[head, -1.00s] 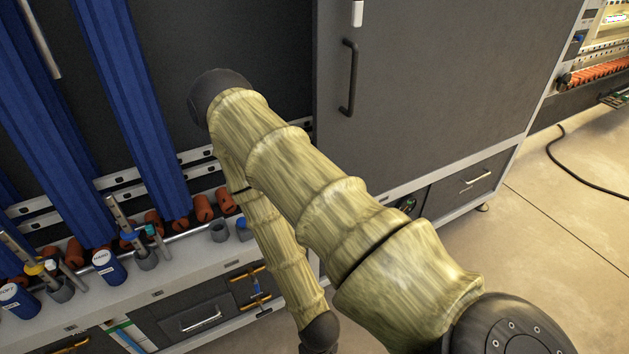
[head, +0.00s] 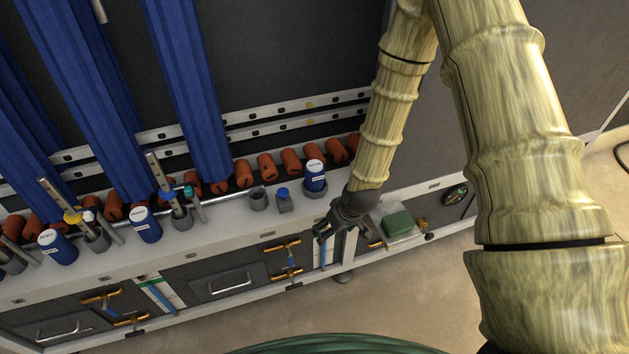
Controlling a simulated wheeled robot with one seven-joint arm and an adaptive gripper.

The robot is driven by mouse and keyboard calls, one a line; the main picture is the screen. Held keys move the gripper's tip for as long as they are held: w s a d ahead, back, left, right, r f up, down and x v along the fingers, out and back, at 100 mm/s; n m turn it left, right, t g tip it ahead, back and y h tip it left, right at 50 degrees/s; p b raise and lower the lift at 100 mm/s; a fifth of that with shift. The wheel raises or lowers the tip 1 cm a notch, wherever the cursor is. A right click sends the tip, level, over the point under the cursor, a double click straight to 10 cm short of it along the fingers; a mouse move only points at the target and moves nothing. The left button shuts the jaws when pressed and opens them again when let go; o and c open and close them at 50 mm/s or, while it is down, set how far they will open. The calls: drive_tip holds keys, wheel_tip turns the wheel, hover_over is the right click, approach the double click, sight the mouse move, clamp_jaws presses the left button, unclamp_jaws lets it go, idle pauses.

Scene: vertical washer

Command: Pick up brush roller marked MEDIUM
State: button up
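The left roller (head: 62,252) has a label that looks like SOFT. My gripper (head: 321,236) is low in front of the ledge, just below the right roller and well right of the middle one. Its fingers are small and dark, and their opening is unclear. No roller shows in it.
Grey cups with upright tools (head: 180,215) stand between the rollers. A small blue-capped bottle (head: 283,200) stands left of the right roller. Orange cylinders (head: 266,167) line the back. A green block (head: 397,224) lies right of my gripper. Tall blue brushes (head: 190,90) hang behind.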

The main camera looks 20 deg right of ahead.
drive_tip(key=n+t+b, duration=0.2)
approach(319, 169)
drive_tip(key=shift+y, duration=0.3)
drive_tip(key=x, duration=0.4)
drive_tip(key=shift+d+f, duration=0.2)
drive_tip(key=shift+f, duration=0.1)
drive_tip(key=shift+w, duration=0.2)
drive_tip(key=shift+p+x, duration=0.35)
drive_tip(key=shift+x, duration=4.9)
drive_tip(key=shift+s+d+f, duration=0.1)
drive_tip(key=shift+d, duration=0.05)
drive_tip(key=c, duration=1.2)
